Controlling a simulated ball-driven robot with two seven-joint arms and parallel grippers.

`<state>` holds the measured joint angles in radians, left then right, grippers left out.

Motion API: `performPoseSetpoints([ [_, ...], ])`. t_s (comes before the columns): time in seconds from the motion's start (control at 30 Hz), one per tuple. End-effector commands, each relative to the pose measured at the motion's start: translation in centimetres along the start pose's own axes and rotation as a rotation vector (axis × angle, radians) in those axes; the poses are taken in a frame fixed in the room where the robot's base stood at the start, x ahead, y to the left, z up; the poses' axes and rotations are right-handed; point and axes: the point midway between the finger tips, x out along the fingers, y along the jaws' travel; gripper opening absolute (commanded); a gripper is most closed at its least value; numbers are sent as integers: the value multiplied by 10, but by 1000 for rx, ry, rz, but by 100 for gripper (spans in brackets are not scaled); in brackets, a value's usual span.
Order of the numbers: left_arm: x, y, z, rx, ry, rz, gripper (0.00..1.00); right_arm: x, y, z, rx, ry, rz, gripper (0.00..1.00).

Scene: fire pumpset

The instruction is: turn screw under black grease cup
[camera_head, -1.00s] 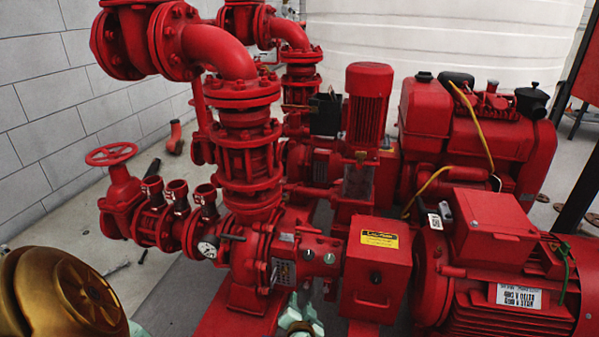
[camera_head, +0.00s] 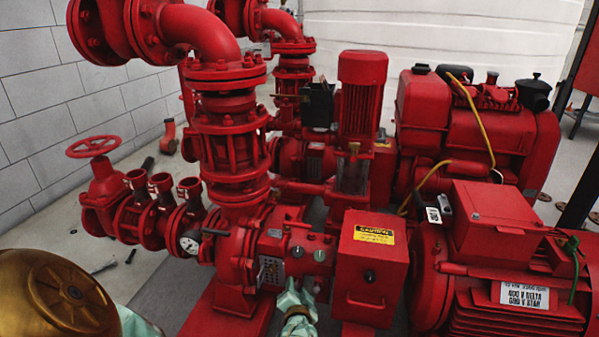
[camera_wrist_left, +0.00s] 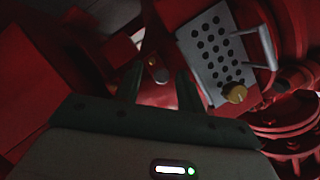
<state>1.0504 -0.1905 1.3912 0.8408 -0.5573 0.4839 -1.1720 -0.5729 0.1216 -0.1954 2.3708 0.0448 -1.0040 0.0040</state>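The red pump housing (camera_head: 240,262) carries two small round caps on its bearing part: a dark one (camera_head: 298,251) and a grey-green one (camera_head: 319,255). I cannot tell for sure which is the black grease cup. My left gripper (camera_head: 292,290), pale green, is below these caps, in front of the perforated grey plate (camera_head: 271,270). In the left wrist view its two dark fingers (camera_wrist_left: 158,80) stand apart. A small screw-like metal piece (camera_wrist_left: 158,72) shows between and beyond the fingertips; contact is not visible. My right gripper is out of view.
A red box with a yellow caution label (camera_head: 375,270) stands close right of my left gripper. A red motor (camera_head: 500,300) is farther right. In the left wrist view, a brass knob (camera_wrist_left: 235,93) and the perforated plate (camera_wrist_left: 210,50) lie right of the fingers.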

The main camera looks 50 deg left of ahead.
Motion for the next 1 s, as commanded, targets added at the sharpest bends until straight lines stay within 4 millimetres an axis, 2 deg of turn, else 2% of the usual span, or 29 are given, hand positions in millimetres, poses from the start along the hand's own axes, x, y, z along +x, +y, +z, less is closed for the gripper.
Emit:
performPoseSetpoints([
  [0.27, 2, -1, -1, -1, 0, 0, 39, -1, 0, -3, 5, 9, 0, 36],
  [0.4, 2, -1, 0, -1, 0, 0, 0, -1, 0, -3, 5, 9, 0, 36],
  [0.77, 1, -1, -1, -29, -1, 13, 0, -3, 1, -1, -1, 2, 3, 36],
  [1.0, 1, -4, -2, -142, 1, 60, 0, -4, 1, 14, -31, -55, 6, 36],
])
